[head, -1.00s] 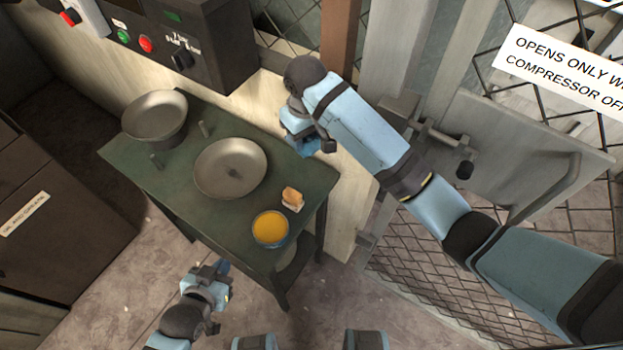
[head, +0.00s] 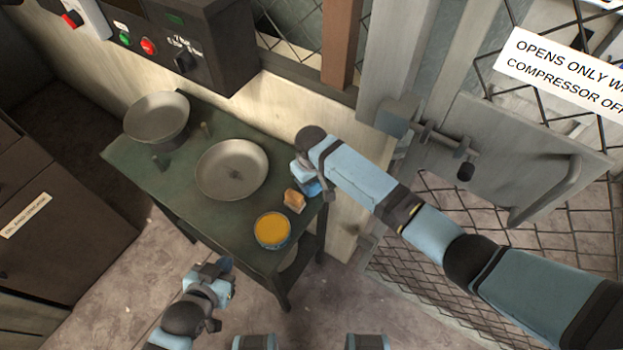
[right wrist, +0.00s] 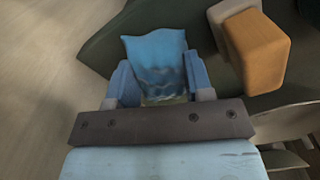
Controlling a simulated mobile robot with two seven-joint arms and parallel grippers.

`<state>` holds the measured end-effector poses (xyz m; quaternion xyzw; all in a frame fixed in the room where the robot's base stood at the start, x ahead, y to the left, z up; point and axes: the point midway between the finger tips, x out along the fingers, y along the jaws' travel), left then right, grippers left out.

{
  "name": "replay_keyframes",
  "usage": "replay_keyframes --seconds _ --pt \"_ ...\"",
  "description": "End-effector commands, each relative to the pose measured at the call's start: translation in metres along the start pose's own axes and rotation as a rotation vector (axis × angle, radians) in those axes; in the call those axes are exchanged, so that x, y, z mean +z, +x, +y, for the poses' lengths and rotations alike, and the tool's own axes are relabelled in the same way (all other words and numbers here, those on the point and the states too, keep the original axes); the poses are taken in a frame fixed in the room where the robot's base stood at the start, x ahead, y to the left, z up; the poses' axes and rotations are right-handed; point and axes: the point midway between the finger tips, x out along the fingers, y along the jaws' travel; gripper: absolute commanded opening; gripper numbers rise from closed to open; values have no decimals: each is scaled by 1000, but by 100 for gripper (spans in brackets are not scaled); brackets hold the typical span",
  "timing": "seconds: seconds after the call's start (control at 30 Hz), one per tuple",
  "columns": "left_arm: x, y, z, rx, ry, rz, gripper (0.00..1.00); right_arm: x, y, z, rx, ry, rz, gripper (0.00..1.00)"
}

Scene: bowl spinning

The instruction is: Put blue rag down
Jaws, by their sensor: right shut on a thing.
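The blue rag (right wrist: 155,62) shows between the two fingers of my right gripper (right wrist: 160,85) in the right wrist view. My right gripper is shut on it. In the head view the right gripper (head: 312,186) is at the right edge of the green table (head: 130,155), just beside a small orange-and-cream block (head: 294,201). The rag is mostly hidden there by the gripper, and I cannot tell whether it touches the table. My left gripper (head: 222,268) is off the table's front left side, low in the view. Whether its fingers are open is unclear.
A shallow metal dish (head: 232,170) and a deeper metal bowl (head: 157,117) stand on the table. A bowl of yellow stuff (head: 272,230) is near the front corner. The block shows close right of the rag in the wrist view (right wrist: 250,40). A mesh gate (head: 440,235) stands right.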

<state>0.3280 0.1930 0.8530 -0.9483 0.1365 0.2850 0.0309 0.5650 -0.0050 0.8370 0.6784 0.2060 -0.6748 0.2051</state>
Motion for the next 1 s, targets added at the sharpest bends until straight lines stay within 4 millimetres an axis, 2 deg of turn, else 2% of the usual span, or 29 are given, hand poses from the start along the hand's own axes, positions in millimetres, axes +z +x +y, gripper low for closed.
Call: replay_keyframes --seconds 0.37,0.4,0.5,0.83,1.0 --pt "0 0 0 0 0 0 0 0 5 0 0 0 1 28" --pt "0 0 0 0 0 0 0 0 5 0 0 0 2 52" --pt "0 0 0 0 0 0 0 0 5 0 0 0 2 73" --pt "0 0 0 0 0 -1 0 0 1 1 1 0 2 73" --pt "1 0 0 0 0 -1 0 -1 -23 1 0 0 5 73"
